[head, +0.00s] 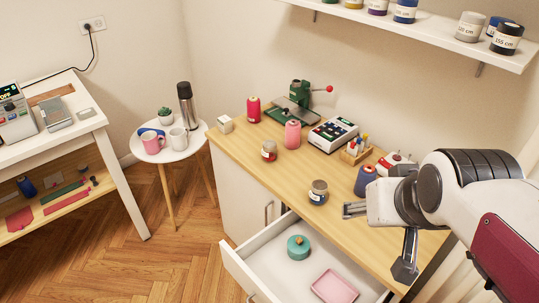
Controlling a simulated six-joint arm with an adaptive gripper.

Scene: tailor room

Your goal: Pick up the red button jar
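A small glass jar with red contents and a pale label (269,151), which looks like the red button jar, stands upright on the wooden counter (245,158), left of its middle. My gripper (374,240) is over the right front part of the counter, well to the right of the jar and apart from it. Its two fingers are spread wide, with nothing visible between them. Nothing hides the jar.
A similar jar with darker contents (318,193) stands nearer my gripper. Pink thread spools (293,134), a blue spool (365,181) and a calculator-like device (333,134) stand around. An open drawer (262,268) juts out in front, holding a teal round box (298,248) and pink tray (335,287).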

